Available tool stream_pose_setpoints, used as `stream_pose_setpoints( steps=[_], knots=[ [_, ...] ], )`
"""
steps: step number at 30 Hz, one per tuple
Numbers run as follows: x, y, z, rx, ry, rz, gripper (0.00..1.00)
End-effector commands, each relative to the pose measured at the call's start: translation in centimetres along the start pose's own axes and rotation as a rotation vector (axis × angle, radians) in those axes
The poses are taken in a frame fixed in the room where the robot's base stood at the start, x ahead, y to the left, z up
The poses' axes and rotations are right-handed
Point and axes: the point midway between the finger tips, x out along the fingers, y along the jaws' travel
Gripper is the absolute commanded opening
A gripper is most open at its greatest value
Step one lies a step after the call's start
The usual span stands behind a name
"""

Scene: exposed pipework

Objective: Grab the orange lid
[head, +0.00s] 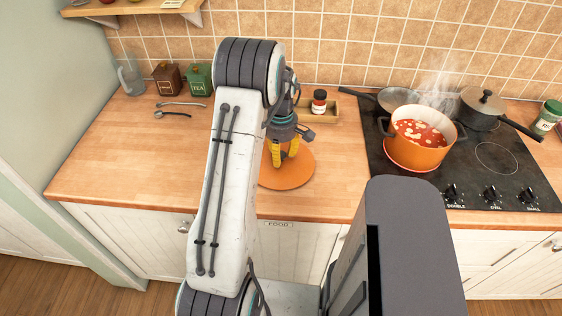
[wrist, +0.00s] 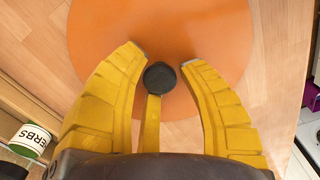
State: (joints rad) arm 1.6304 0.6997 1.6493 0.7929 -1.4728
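The orange lid (head: 297,177) lies flat on the wooden counter left of the hob, round with a dark knob. In the wrist view the lid (wrist: 165,25) fills the upper middle, and its dark round knob (wrist: 160,77) sits between my fingers. My gripper (head: 285,157) points down over the lid. In the wrist view the yellow fingers of my gripper (wrist: 166,60) are spread on either side of the knob, with gaps visible. Whether the fingertips touch the lid is unclear. The gripper hides part of the lid in the head view.
A steaming orange pot (head: 420,140) of red soup stands on the black hob (head: 490,180) to the right, with other pans behind. A wooden tray (head: 325,112) with a spice jar (head: 319,101) is behind the lid. The left counter is mostly clear, with utensils (head: 175,113) and canisters.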

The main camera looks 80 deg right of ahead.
Motion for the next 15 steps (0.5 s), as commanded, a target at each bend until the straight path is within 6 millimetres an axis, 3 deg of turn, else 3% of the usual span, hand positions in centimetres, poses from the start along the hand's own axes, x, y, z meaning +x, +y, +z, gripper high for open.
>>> stream_pose_setpoints(
  steps=[12,15],
  knots=[
    [-0.01,0.01,0.0,0.0,0.0,0.0,0.0],
    [-0.06,0.04,0.0,0.0,0.0,0.002,0.0]
  ],
)
